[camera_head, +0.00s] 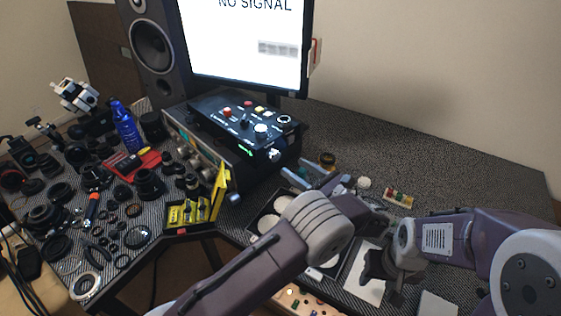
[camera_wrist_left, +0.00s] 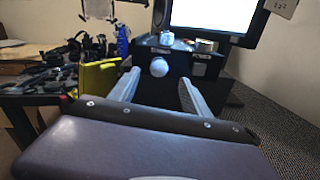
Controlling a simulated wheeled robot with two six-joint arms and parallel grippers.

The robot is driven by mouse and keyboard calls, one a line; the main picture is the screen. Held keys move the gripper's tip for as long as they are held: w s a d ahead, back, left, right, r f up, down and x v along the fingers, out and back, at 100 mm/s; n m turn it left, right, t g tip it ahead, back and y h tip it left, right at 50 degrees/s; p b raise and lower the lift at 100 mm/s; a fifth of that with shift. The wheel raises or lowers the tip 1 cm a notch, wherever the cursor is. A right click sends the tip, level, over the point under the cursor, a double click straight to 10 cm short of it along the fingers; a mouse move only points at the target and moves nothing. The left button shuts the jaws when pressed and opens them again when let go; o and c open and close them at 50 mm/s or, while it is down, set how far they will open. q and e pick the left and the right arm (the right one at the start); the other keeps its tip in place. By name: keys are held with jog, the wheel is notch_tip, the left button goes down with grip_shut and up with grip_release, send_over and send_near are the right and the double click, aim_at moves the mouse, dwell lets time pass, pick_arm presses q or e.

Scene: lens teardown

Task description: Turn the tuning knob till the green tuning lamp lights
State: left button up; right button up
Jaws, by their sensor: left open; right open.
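The black control box (camera_head: 240,122) has several coloured buttons and knobs on its sloped top. A pale round knob (camera_head: 273,155) sticks out of its near face. In the left wrist view the same knob (camera_wrist_left: 158,66) shows between and beyond the two grey fingers. My left gripper (camera_head: 293,168) is open in front of the knob, with a gap between fingers and knob. A small green glowing mark (camera_head: 246,152) shows on the box's front edge; I cannot tell whether it is the tuning lamp. My right gripper (camera_head: 381,282) is open, low above a white pad.
A monitor (camera_head: 245,40) reading "NO SIGNAL" stands behind the box. A yellow holder (camera_head: 190,213) stands left of my left arm. Lens rings and a blue bottle (camera_head: 126,127) crowd the left table. The textured tabletop (camera_head: 440,175) at back right is mostly clear.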

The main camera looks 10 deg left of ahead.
aim_at(277, 156)
pick_arm(q)
jog(key=x, duration=0.7)
jog(key=shift+w+a+f, duration=0.1)
jog(key=shift+a, duration=0.1)
pick_arm(e)
jog(key=shift+a+f, duration=0.1)
